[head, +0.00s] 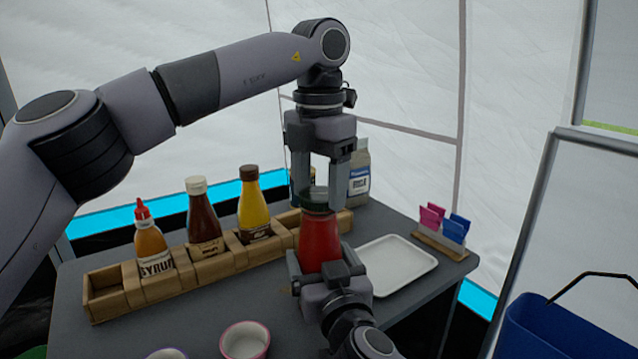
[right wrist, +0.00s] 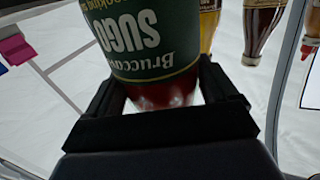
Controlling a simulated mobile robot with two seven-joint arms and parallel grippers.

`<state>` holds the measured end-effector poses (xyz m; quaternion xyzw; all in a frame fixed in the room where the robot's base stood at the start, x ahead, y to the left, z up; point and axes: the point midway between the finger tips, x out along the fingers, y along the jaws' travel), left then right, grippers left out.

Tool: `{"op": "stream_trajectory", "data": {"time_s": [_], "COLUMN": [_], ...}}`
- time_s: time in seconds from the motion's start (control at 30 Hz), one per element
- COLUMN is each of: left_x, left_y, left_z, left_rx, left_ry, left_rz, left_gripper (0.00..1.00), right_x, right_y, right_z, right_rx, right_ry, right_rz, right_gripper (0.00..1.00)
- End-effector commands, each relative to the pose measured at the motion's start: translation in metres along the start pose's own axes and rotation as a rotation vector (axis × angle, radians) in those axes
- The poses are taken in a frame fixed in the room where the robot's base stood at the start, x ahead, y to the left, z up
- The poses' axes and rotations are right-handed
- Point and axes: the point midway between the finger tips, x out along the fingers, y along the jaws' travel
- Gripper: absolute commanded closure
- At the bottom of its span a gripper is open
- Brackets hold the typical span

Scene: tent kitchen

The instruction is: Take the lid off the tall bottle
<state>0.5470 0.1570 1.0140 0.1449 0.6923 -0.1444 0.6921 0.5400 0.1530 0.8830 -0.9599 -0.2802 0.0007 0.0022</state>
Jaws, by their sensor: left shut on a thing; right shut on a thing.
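The tall bottle (head: 319,240) has red contents and stands upright near the middle of the head view. Its dark green label with the word SUGO shows upside down in the right wrist view (right wrist: 140,40). My left gripper (head: 318,190) comes from above and is shut on the dark greenish lid (head: 316,199) at the bottle's top. My right gripper (head: 322,268) is shut around the bottle's body from the near side. The bottle's lower part is hidden behind my right gripper, so I cannot tell whether it touches the table. No clear gap shows between lid and bottle.
A wooden rack (head: 205,264) on the grey table (head: 190,315) holds a syrup bottle (head: 152,243), a brown sauce bottle (head: 203,220) and a mustard bottle (head: 253,208). A white tray (head: 398,262) lies right of the bottle. Small bowls (head: 245,342) stand at the front. A labelled container (head: 359,178) is behind.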

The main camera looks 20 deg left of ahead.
Motion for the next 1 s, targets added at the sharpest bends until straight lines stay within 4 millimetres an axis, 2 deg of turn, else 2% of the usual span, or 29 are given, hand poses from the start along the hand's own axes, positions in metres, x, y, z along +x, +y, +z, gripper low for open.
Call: {"op": "stream_trajectory", "data": {"time_s": [1.0], "left_x": [-0.0013], "left_y": [-0.0004], "left_z": [0.0009], "left_rx": [-1.619], "left_ry": [0.0], "left_rz": [-0.002], "left_gripper": [0.75], "right_x": [-0.0001], "right_y": [0.0002], "right_z": [0.0017], "right_rx": [0.0], "right_ry": [-0.003], "right_rz": [0.001], "right_gripper": [0.99]}}
